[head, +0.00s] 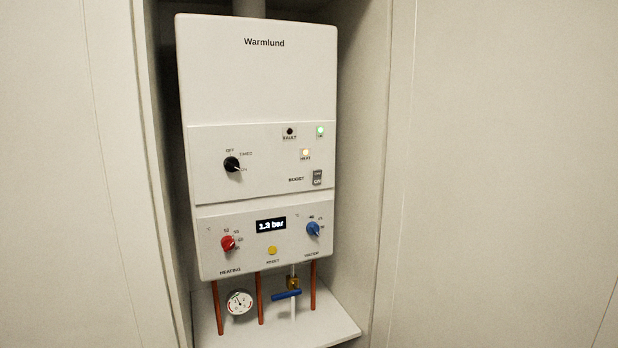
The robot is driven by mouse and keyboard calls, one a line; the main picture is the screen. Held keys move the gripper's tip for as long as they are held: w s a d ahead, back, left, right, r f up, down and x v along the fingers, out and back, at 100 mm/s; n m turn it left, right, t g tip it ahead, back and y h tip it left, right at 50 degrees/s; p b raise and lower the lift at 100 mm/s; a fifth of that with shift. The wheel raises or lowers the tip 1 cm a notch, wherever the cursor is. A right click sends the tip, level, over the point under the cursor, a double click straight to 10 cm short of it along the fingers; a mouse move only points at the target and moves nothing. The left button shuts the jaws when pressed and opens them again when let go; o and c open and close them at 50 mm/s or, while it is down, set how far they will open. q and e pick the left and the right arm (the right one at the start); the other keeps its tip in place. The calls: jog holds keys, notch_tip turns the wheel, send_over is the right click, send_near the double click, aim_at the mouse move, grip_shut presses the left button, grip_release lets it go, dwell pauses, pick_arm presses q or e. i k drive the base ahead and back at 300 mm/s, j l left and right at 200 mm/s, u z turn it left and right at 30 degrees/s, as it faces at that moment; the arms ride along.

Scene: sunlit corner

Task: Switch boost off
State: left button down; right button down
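A white Warmlund boiler (258,85) hangs upright in a recess. Its boost switch (317,178) is a small grey rocker at the right of the middle panel, beside the label BOOST. The word ON shows on the lower part of the rocker; the upper part is too small to read surely. Neither of my grippers is in the head view, and nothing covers the switch.
Nearby are a black mode knob (232,164), a red heating knob (228,243), a blue water knob (313,229) and a yellow reset button (272,250). The display (271,225) reads 1.3 bar. Below are copper pipes, a gauge (240,302) and a blue-handled valve (286,295). Recess walls flank the boiler.

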aim_at(318, 173)
jog(key=i+j, duration=0.6)
jog(key=i, duration=0.15)
jog(key=i+l+z, duration=0.05)
